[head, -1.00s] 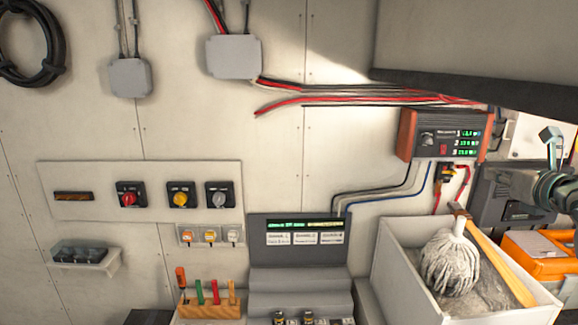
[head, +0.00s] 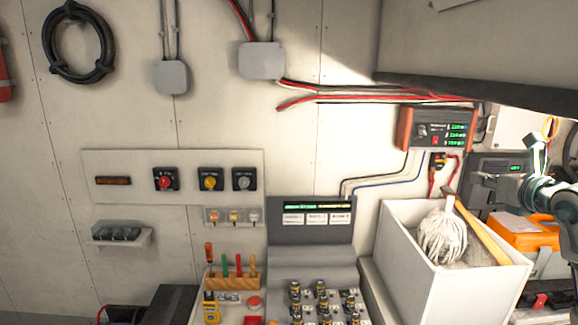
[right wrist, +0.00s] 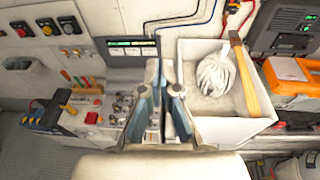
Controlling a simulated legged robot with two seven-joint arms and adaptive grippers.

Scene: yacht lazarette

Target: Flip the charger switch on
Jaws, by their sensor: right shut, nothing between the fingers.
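The charger (head: 436,130) is a dark box with orange-brown end caps, mounted on the wall at right of centre in the head view. Its face has green digits, a dark knob and a small red switch (head: 435,141); which way the switch is set is too small to tell. My right gripper (head: 537,152) is at the right edge of the head view, to the right of the charger and apart from it. In the right wrist view its fingers (right wrist: 168,85) are shut and empty. The charger does not show in that view. My left gripper is not in view.
An orange case (head: 525,232) lies at right. Rotary switches (head: 211,180) sit on a wall panel at left.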

